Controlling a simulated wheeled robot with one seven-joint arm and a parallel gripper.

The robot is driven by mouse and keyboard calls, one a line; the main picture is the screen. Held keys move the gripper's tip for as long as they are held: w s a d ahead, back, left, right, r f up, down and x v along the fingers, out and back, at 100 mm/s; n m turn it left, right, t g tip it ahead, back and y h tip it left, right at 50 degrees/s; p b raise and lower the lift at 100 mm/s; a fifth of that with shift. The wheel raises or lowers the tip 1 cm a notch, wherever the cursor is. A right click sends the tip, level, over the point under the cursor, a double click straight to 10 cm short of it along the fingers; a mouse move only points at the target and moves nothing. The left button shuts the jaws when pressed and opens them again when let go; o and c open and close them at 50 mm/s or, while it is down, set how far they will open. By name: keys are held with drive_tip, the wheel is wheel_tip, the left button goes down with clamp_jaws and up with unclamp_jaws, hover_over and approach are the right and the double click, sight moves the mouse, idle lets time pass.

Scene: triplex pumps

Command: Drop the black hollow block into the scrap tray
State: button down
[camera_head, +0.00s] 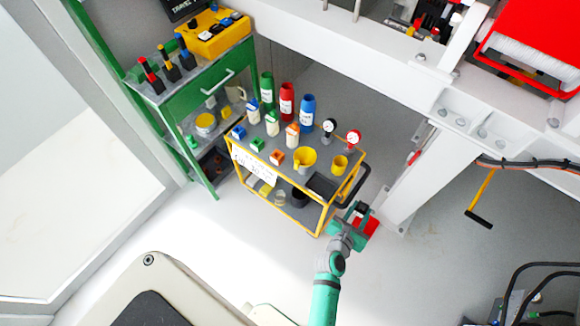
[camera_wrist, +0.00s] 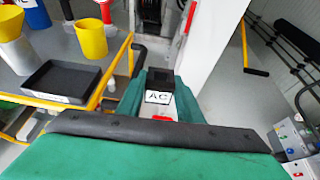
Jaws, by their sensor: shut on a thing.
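My gripper (camera_head: 360,212) is just off the right front corner of the yellow-framed cart. In the wrist view, the green fingers of my gripper (camera_wrist: 158,90) are shut on a black block (camera_wrist: 161,78) with a white label reading "AC". Whether the block is hollow cannot be told from this angle. A shallow black tray (camera_wrist: 58,81), open and apparently empty, lies on the cart top to the left of my gripper. The tray also shows in the head view (camera_head: 322,185). The block is outside the tray, beyond the cart's edge.
The cart (camera_head: 262,184) carries a yellow funnel (camera_head: 304,158), a yellow cup (camera_head: 340,164), gauges (camera_head: 353,138) and several bottles. Its black handle (camera_wrist: 137,56) and yellow rail lie between my gripper and the tray. A white post (camera_head: 420,170) stands to the right.

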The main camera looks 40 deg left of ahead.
drive_tip(key=w+a+r+n+y, duration=0.1)
drive_tip(key=a+r, duration=0.4)
drive_tip(key=a, duration=0.3)
drive_tip(key=a+r+n+y, duration=0.1)
drive_tip(key=a+r+y, duration=0.1)
drive_tip(key=a+r, duration=0.4)
drive_tip(key=shift+w+a+f, duration=0.1)
drive_tip(key=shift+a+f, duration=0.1)
drive_tip(key=shift+f, duration=1.5)
drive_tip(key=shift+w+a+f, duration=0.1)
drive_tip(key=shift+a+f, duration=0.1)
drive_tip(key=shift+f, duration=1.45)
drive_tip(key=c, duration=1.2)
unclamp_jaws()
drive_tip(key=shift+g, duration=0.3)
drive_tip(key=shift+s+d, duration=0.1)
drive_tip(key=v, duration=1)
drive_tip(key=shift+s+r, duration=0.1)
drive_tip(key=shift+s, duration=0.2)
